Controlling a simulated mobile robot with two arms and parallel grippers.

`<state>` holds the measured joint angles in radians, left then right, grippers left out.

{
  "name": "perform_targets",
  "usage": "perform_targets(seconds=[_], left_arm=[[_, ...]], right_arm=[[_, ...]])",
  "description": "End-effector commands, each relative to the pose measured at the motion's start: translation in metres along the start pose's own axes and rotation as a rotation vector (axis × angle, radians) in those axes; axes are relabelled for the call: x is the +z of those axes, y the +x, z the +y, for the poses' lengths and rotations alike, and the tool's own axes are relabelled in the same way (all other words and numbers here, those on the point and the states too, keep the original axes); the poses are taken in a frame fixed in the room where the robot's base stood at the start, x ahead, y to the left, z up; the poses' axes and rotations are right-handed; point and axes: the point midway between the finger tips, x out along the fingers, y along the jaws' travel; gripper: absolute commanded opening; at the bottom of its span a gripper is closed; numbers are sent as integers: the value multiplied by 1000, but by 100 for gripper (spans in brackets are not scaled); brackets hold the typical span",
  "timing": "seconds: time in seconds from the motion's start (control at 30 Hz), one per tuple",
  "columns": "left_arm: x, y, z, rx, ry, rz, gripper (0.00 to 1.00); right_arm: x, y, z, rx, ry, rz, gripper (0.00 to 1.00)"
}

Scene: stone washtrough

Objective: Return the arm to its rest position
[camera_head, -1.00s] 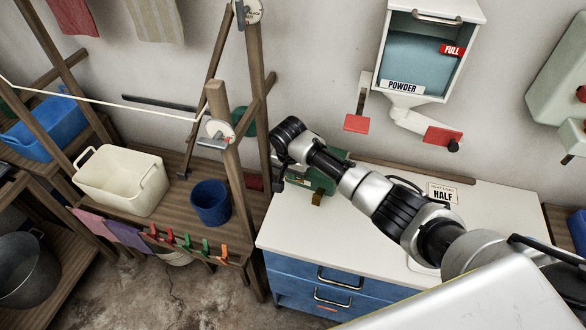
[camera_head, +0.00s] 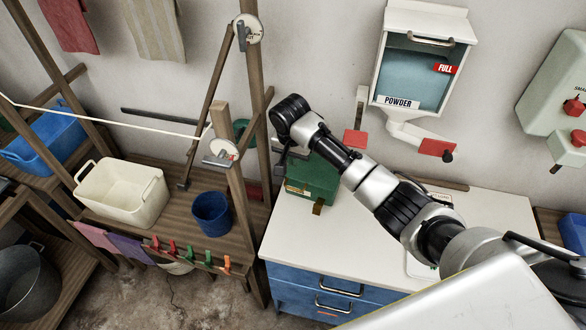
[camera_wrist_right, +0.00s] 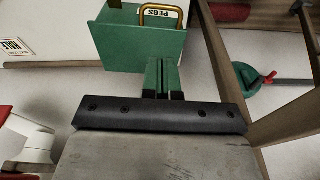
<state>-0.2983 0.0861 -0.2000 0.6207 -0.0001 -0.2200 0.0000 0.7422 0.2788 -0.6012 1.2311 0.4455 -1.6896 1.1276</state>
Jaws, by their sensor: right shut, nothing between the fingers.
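My right arm (camera_head: 385,200) reaches in from the right over the white worktop. Its right gripper (camera_head: 281,160) points down just left of the green peg box, partly hidden by the wrist in the head view. In the right wrist view the gripper fingers (camera_wrist_right: 162,76) are together and hold nothing. The green box (camera_wrist_right: 142,45) with a PEGS label and a brass handle lies just beyond them. It also shows in the head view (camera_head: 316,181). My left gripper is not in view.
Wooden posts (camera_head: 235,185) with a line and pulley stand close left of the gripper. A blue bucket (camera_head: 211,213) and cream tub (camera_head: 122,193) sit on the wooden shelf. A powder dispenser (camera_head: 422,65) hangs behind the arm. The worktop's front (camera_head: 320,248) is clear.

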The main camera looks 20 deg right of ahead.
Motion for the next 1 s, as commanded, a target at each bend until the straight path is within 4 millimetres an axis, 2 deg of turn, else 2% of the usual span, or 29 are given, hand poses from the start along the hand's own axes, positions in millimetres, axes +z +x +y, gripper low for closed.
perform_targets(seconds=[0.1,0.3,0.47,0.57,0.67,0.77,0.9,1.0], left_arm=[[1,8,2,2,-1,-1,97],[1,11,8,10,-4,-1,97],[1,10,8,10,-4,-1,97],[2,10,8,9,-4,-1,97],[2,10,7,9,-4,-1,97],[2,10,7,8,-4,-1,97],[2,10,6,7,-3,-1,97],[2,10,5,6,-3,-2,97]], right_arm=[[1,-19,0,-3,1,3,0],[2,-37,0,-1,0,0,0],[3,-39,0,0,-2,-1,0],[14,-31,2,-9,-36,-8,0],[41,-14,8,-40,-124,-21,0],[81,7,23,-88,-248,-33,0],[136,26,53,-163,-416,-27,0],[170,30,80,-206,-514,-9,0]])
